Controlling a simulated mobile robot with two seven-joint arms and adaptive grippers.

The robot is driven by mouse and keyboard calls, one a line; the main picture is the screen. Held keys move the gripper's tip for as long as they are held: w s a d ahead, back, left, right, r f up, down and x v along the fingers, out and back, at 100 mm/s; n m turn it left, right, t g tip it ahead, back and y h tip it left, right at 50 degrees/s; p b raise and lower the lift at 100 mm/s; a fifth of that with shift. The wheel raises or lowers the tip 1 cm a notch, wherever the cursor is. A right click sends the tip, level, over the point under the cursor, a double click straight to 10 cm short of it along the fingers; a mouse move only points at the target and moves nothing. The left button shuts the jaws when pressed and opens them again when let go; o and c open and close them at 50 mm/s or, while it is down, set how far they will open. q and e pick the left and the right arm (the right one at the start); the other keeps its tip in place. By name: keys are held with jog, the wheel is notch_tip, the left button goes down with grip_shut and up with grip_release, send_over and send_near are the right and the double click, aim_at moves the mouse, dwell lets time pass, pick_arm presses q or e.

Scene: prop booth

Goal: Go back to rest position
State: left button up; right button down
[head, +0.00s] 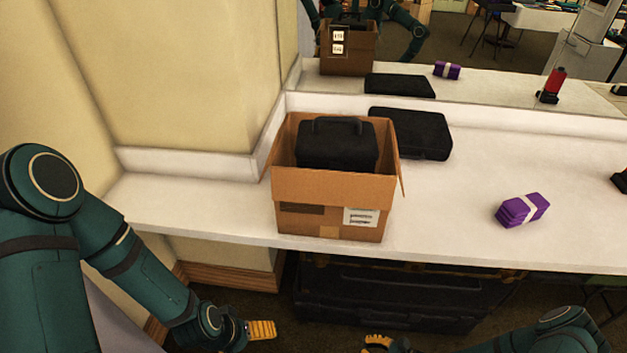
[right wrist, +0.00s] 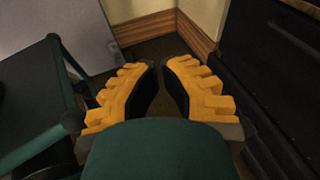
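My left gripper (head: 258,330) hangs low in front of the counter in the head view. Its yellow finger shows from the side, so its opening cannot be judged. My right gripper (head: 378,342) is at the bottom edge of the head view, mostly cut off. In the right wrist view its two yellow fingers (right wrist: 161,72) stand apart with an empty gap over the dark floor. Both grippers are below the counter top and clear of the items on it. No object shows in either gripper.
On the white counter (head: 455,225) an open cardboard box (head: 330,190) holds a black case (head: 337,150). Another black case (head: 412,133) lies behind it. A purple bundle (head: 522,209) lies to the right. A large dark case (head: 390,295) stands under the counter. A mirror backs the counter.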

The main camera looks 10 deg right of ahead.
jog(key=s+a+r+n+g+h, duration=0.35)
jog(key=a+r+n+g, duration=0.2)
jog(key=n+g, duration=0.55)
jog(key=w+a+r+n+t+h, duration=0.2)
jog(key=r+n, duration=0.3)
jog(key=r, duration=0.1)
jog(key=w+a+r+n+t+h, duration=0.2)
jog(key=r+n+h, duration=0.1)
jog(key=r+n, duration=0.2)
jog(key=shift+a+r+n+h, duration=0.25)
jog(key=shift+r+n+h, duration=0.1)
jog(key=shift+n, duration=0.45)
